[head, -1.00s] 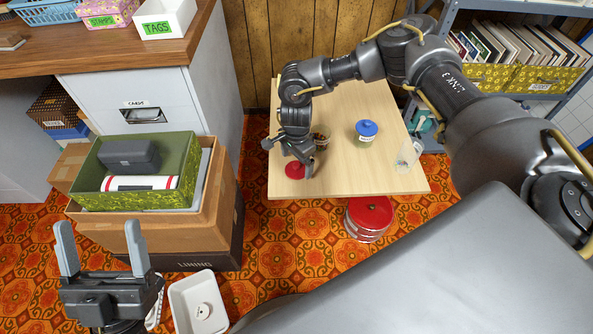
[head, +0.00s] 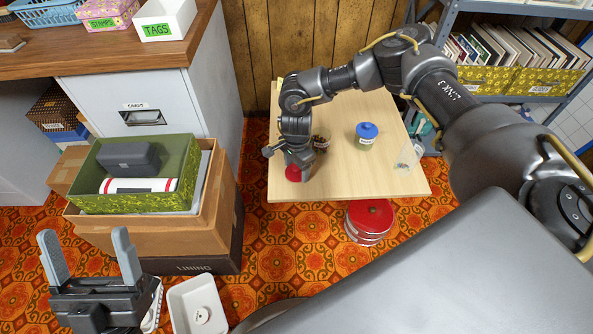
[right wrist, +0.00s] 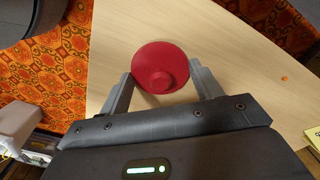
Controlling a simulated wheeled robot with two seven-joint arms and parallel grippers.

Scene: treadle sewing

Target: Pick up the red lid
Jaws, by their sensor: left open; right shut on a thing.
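The red lid (head: 292,174) is round with a raised knob, at the front left of the light wooden table (head: 350,185). In the right wrist view the lid (right wrist: 150,58) sits between the two fingers, one on each side. My right gripper (head: 298,172) is shut on the lid, which it partly hides in the head view. I cannot tell whether the lid touches the table. My left gripper (head: 85,242) is open and empty at the lower left, away from the table.
An open-looking jar with dark contents (head: 321,144) stands close beside my right gripper. A blue-lidded jar (head: 366,138) and a clear container (head: 406,160) stand further right. A red-topped tin (head: 369,220) is below the table's front edge. The table's front middle is clear.

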